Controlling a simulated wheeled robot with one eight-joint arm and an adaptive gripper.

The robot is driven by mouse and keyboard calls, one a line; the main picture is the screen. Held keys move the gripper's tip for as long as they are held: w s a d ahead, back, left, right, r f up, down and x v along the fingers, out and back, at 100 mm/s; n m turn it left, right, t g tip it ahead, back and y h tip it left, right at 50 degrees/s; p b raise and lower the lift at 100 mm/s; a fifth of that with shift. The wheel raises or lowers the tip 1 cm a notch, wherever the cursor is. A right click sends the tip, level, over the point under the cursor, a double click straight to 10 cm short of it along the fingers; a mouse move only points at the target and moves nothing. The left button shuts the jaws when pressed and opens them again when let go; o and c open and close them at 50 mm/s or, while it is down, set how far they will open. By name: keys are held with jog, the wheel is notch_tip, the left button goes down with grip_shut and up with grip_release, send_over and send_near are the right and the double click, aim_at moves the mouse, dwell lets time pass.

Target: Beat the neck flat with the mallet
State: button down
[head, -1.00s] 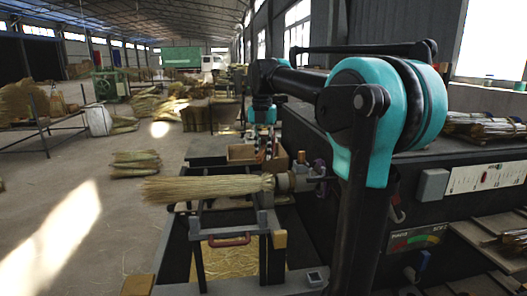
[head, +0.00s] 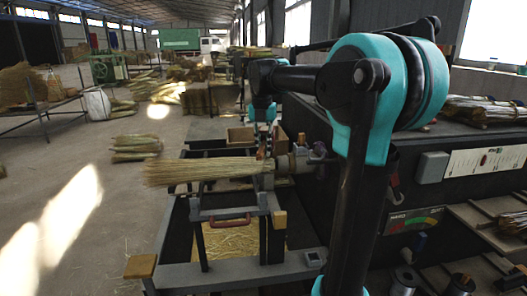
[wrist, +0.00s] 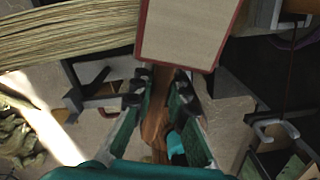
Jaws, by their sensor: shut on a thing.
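A broom bundle (head: 205,171) of pale straw lies level, its bristles to the left and its neck (head: 264,169) at the clamp (head: 290,164) on the right. In the wrist view the straw (wrist: 60,28) fills the upper left. My gripper (head: 263,128) is above and slightly behind the neck. In the wrist view my gripper (wrist: 157,98) is shut on the brown wooden handle (wrist: 157,118) of the mallet. The mallet's head (wrist: 185,30) has a beige face with a red-brown border. It hides the neck there, so I cannot tell whether they touch.
A frame with a red handle (head: 219,219) stands under the broom, with a straw-filled bin (head: 228,239) below. A wooden box (head: 240,137) is behind. Open floor (head: 60,205) lies left, with straw bundles farther back.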

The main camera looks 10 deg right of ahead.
jog(key=shift+r, duration=0.1)
notch_tip(320, 180, up, 8)
jog(key=shift+f, duration=1.5)
jog(key=shift+f, duration=0.1)
jog(key=shift+f, duration=2.45)
